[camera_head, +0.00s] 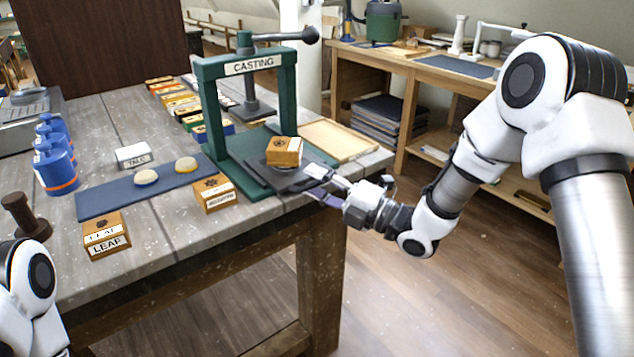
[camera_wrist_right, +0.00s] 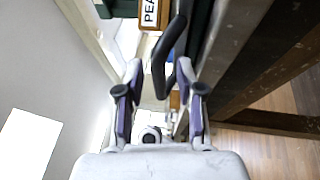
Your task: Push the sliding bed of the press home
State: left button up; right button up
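The green press (camera_head: 207,110) with a CASTING label stands on the grey bench. Its dark sliding bed (camera_head: 258,183) sticks out toward the front right, with a small orange wooden block (camera_head: 284,158) on a round dark plate on it. My right gripper (camera_head: 312,187) is at the outer end of the bed, its fingers apart. In the right wrist view a dark curved handle (camera_wrist_right: 163,70) reaches in between the tips of the open right gripper (camera_wrist_right: 160,75); I cannot tell whether they touch it. Only a link of my left arm shows; its gripper is out of view.
A LEAF block (camera_head: 106,238), another labelled block (camera_head: 214,195) and a blue mat (camera_head: 110,204) with two pale discs lie left of the press. Blue bottles (camera_head: 55,170) stand farther left. A light wooden board (camera_head: 338,140) lies right of the press, near the bench edge.

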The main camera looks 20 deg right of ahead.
aim_at(289, 166)
grip_shut()
jog(key=shift+w+a+f+b, duration=0.1)
jog(key=shift+w+a+b, duration=0.2)
jog(key=shift+w, duration=0.4)
jog(key=shift+w+a+b, duration=0.2)
jog(key=shift+w+b, duration=0.1)
jog(key=shift+w, duration=0.35)
jog(key=shift+w+a+f+b, duration=0.1)
jog(key=shift+w+a+b, duration=0.2)
jog(key=shift+w, duration=0.4)
jog(key=shift+w+r, duration=0.15)
jog(key=shift+w, duration=0.1)
jog(key=shift+s, duration=0.1)
grip_release()
jog(key=shift+s+d, duration=0.1)
jog(key=v, duration=0.7)
jog(key=shift+s+d, duration=0.2)
jog(key=shift+s, duration=0.1)
